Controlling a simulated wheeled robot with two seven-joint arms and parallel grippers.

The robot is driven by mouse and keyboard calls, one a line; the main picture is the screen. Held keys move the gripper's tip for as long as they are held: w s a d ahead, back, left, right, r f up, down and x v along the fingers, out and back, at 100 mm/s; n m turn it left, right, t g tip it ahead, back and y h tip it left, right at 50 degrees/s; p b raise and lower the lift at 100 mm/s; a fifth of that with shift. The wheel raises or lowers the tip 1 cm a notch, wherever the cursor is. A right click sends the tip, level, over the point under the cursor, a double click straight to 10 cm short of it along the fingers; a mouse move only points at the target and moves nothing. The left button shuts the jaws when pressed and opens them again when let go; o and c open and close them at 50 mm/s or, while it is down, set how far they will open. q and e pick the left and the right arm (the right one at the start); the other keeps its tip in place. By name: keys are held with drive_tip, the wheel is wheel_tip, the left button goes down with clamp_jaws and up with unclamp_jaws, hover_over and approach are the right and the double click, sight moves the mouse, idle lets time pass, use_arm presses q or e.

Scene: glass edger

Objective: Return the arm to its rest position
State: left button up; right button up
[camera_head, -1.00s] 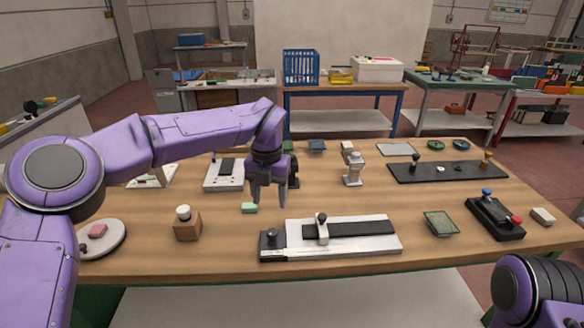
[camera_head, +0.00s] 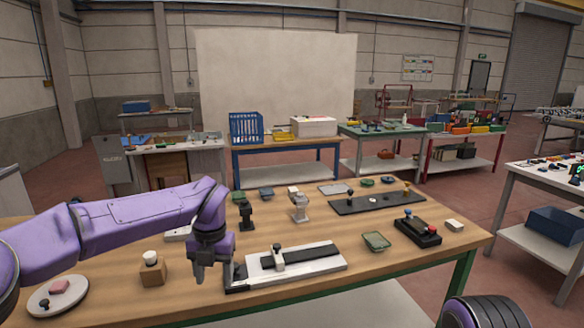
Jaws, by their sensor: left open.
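My left arm (camera_head: 130,220) reaches in from the left over the wooden workbench. My left gripper (camera_head: 214,274) points down above the bench, with its fingers apart and nothing seen between them. It is just left of the white and black slide fixture (camera_head: 300,262) and hides part of that fixture's left end. Only a dark rounded part of my right arm (camera_head: 485,313) shows at the bottom right edge; its gripper is out of view.
A wooden block with a white knob (camera_head: 152,270) and a round plate with a pink block (camera_head: 58,298) stand left of the gripper. A grey stand (camera_head: 299,207), a green dish (camera_head: 376,241) and a black button box (camera_head: 418,230) stand to the right. Bare wood (camera_head: 345,225) lies between them.

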use_arm(q)
drive_tip(key=s+a+f+m+t+y+b, duration=0.15)
drive_tip(key=s+a+f+m, duration=0.35)
drive_tip(key=f, duration=0.6)
drive_tip(key=s+a+f+m+t+y, duration=0.25)
drive_tip(key=s+f+m, duration=0.35)
drive_tip(key=f, duration=0.4)
drive_tip(key=s+a+f+m+t+y+b, duration=0.1)
drive_tip(key=s+a+f+m+y, duration=0.3)
drive_tip(key=f+m, duration=0.5)
drive_tip(key=s+f+m+g+h, duration=0.1)
drive_tip(key=s+f+m, duration=0.3)
drive_tip(key=s, duration=0.7)
drive_tip(key=s+a+f+m+h, duration=0.1)
drive_tip(key=s+f+m+h, duration=0.3)
drive_tip(key=s, duration=0.6)
drive_tip(key=shift+s+m+g+b, duration=0.35)
drive_tip(key=shift+m+g, duration=0.05)
drive_tip(key=shift+m, duration=0.1)
use_arm(e)
drive_tip(key=f, duration=0.3)
drive_tip(key=shift+w+f, duration=0.25)
drive_tip(key=shift+w, duration=0.1)
